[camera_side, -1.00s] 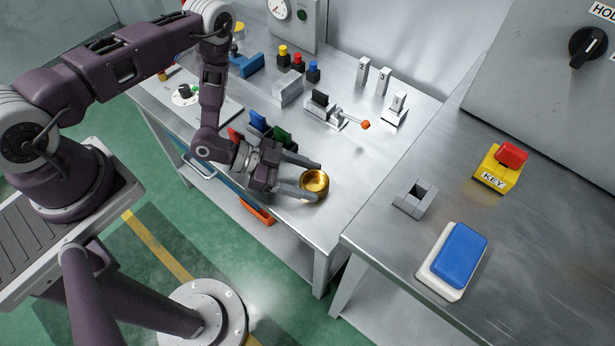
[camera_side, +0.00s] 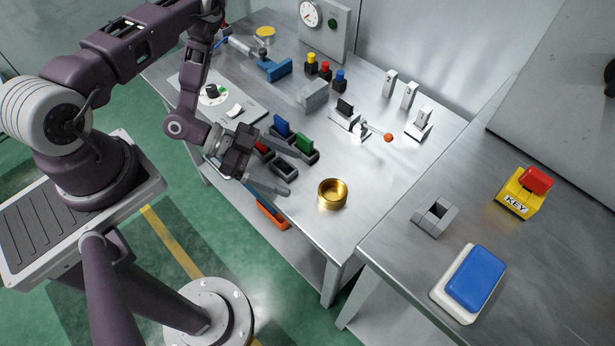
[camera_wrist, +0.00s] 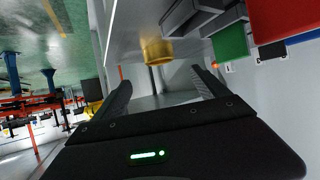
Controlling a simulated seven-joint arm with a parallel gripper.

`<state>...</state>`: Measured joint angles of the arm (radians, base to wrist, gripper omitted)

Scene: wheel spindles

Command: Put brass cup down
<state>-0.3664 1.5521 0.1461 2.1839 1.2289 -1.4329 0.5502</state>
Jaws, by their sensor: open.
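The brass cup (camera_side: 332,194) stands upright on the metal table near its front right edge. It also shows in the wrist view (camera_wrist: 157,51), ahead of the fingers. My gripper (camera_side: 283,170) is open and empty, to the left of the cup and apart from it. In the wrist view my gripper's fingers (camera_wrist: 165,88) are spread with nothing between them.
Dark holders with a blue block (camera_side: 282,126), a green block (camera_side: 304,143) and a red block (camera_side: 262,147) stand close by my gripper. A lever with an orange knob (camera_side: 388,138) lies behind the cup. A second table with a grey slotted block (camera_side: 434,216) is to the right.

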